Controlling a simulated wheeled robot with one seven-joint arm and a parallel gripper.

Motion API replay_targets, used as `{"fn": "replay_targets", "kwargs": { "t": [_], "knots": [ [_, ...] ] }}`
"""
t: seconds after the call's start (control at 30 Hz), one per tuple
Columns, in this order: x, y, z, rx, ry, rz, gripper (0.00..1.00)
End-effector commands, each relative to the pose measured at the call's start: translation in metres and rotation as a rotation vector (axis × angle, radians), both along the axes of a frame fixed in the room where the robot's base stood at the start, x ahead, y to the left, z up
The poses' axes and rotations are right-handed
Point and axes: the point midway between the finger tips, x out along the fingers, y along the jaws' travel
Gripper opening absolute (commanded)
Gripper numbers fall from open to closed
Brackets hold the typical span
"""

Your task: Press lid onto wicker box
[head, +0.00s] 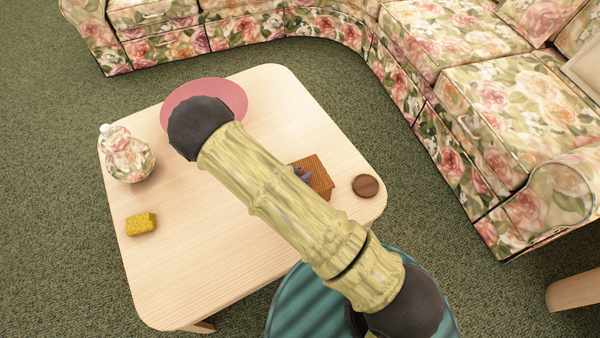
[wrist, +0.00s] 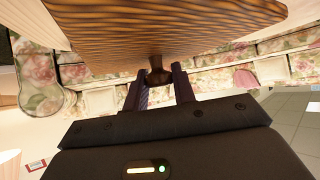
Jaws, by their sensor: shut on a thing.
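An orange-brown woven lid (wrist: 160,35) fills the top of the wrist view, with a small dark brown knob (wrist: 156,62). My gripper (wrist: 159,80) has its two dark fingers shut on that knob. In the head view a woven orange-brown surface (head: 320,178) shows on the table beside my arm, partly hidden by it. A bit of my gripper (head: 303,174) shows there against the woven surface. I cannot tell the wicker box from the lid in the head view, nor whether they touch.
The pale wooden table (head: 190,275) also holds a pink round mat (head: 232,92), a floral jar (head: 128,160), a yellow sponge (head: 141,224) and a brown round disc (head: 366,186) close right of the woven surface. A floral sofa (head: 470,110) curves behind. The table's front left is clear.

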Motion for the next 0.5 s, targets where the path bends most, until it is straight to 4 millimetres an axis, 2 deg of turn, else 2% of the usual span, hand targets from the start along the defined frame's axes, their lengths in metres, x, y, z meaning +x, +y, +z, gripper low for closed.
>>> {"fn": "replay_targets", "kwargs": {
  "t": [0.27,0.3,0.4,0.5],
  "knots": [
    [0.0001,0.0006,0.0002,0.000,0.000,0.001,0.00],
    [0.0001,0.0007,0.0002,0.000,0.000,0.001,0.34],
    [0.0001,0.0007,0.0002,0.000,0.000,0.001,0.52],
    [0.0001,0.0006,0.0002,0.000,0.000,0.001,0.52]
  ]
}}
